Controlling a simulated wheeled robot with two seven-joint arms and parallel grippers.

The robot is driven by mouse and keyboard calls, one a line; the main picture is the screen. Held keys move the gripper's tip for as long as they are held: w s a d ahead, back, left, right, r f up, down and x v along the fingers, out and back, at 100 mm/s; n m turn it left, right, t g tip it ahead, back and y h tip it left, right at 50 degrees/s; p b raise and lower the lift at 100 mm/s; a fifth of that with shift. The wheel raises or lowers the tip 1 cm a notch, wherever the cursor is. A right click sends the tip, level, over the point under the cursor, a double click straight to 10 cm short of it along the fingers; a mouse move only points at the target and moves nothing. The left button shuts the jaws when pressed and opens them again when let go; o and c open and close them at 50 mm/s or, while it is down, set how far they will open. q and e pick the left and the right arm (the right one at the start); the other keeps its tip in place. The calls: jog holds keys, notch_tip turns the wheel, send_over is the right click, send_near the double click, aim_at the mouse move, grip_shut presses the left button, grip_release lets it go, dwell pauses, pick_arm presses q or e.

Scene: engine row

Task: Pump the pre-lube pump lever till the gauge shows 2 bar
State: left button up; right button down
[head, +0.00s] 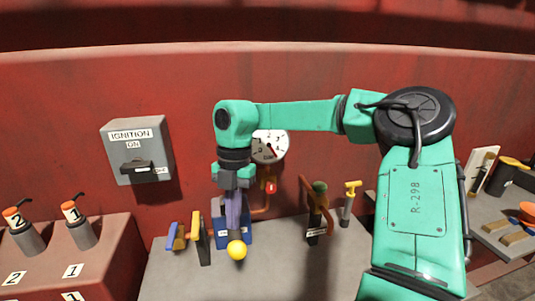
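The round white gauge (269,148) is on the back red wall, its top and left partly hidden by my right arm; its needle is too small to read surely. Below it is a blue box (219,233) with a white label on the grey bench. A yellow ball knob (236,250) shows in front of it, at the lower end of a purple-grey bar (233,212), apparently the pump lever. My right gripper (232,187) points down above the knob, over the bar's upper part. Whether its fingers are closed on anything is unclear. My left gripper is out of view.
An ignition box (138,150) hangs on the wall at left. Blue-yellow handles (176,238) stand left of the blue box. The front bench is clear.

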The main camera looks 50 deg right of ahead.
jog(key=d+b+x, duration=0.1)
jog(key=b+x, duration=0.4)
jog(key=x, duration=0.3)
jog(key=shift+w+d+f+b, duration=0.25)
jog(key=shift+w+f+b, duration=0.1)
jog(key=shift+b, duration=0.05)
dwell(0.5)
jog(key=shift+r, duration=0.1)
jog(key=s+a+p+v, duration=0.1)
jog(key=a+p+v, duration=0.2)
jog(key=p+v, duration=1)
jog(key=v, duration=0.3)
jog(key=shift+s+r, duration=0.2)
jog(key=shift+r, duration=0.2)
dwell(0.6)
